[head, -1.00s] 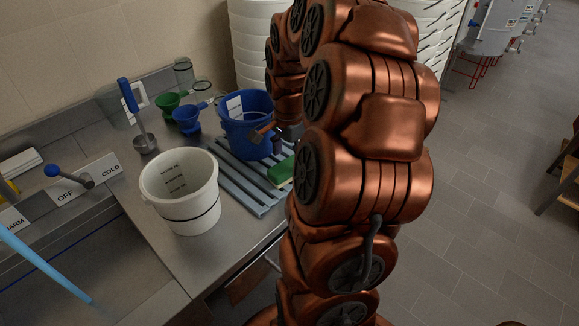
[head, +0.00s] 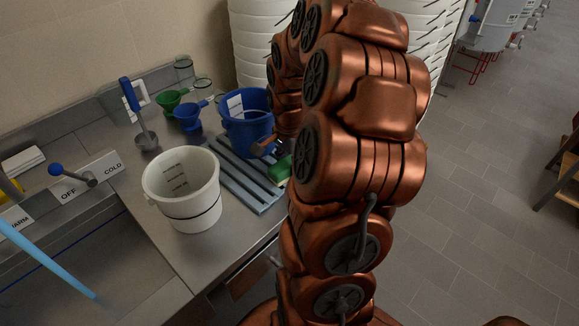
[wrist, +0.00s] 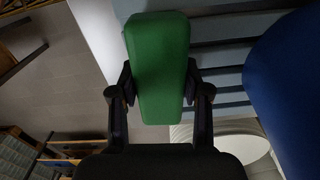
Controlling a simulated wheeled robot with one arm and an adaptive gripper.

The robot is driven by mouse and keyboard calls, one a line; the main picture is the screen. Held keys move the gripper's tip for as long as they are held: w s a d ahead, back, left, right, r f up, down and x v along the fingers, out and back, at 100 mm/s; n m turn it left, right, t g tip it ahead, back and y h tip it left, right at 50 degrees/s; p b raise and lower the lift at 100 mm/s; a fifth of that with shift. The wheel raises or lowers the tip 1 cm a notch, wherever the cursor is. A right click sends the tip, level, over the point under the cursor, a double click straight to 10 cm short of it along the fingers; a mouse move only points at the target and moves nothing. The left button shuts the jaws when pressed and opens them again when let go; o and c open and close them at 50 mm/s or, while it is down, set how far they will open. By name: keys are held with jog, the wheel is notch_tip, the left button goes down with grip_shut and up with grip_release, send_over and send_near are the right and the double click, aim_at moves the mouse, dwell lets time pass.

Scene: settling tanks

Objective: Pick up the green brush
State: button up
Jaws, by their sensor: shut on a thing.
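The green brush (wrist: 158,60) is a long green block seen from above in the wrist view. My gripper (wrist: 160,82) is shut on it, with one black finger against each long side. In the head view the brush (head: 281,170) shows at the right end of the slatted rack, partly hidden by my arm, and my gripper is mostly hidden there. I cannot tell whether the brush touches the slats or is just above them.
The grey slatted rack (head: 246,182) lies on the steel counter. A blue bucket (head: 246,135) stands behind it and a white bucket (head: 186,205) to its left.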

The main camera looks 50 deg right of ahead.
aim_at(288, 163)
jog(key=c, duration=0.4)
jog(key=shift+r, duration=0.1)
jog(key=shift+r+b, duration=0.9)
jog(key=shift+r, duration=0.6)
jog(key=shift+s+a+r, duration=0.1)
jog(key=shift+a+r, duration=0.05)
jog(key=shift+a, duration=0.05)
jog(key=s+a+b, duration=0.1)
jog(key=s+a, duration=0.2)
jog(key=a, duration=0.1)
jog(key=s+a+r+b, duration=0.1)
jog(key=s+a+b, duration=0.1)
jog(key=s+a, duration=0.1)
jog(key=s+a+b, duration=0.1)
jog(key=s+a, duration=0.1)
jog(key=a, duration=0.4)
jog(key=shift+s+r, duration=0.25)
jog(key=shift+s, duration=0.15)
jog(key=o, duration=0.6)
jog(key=shift+d, duration=0.1)
jog(key=c, duration=0.4)
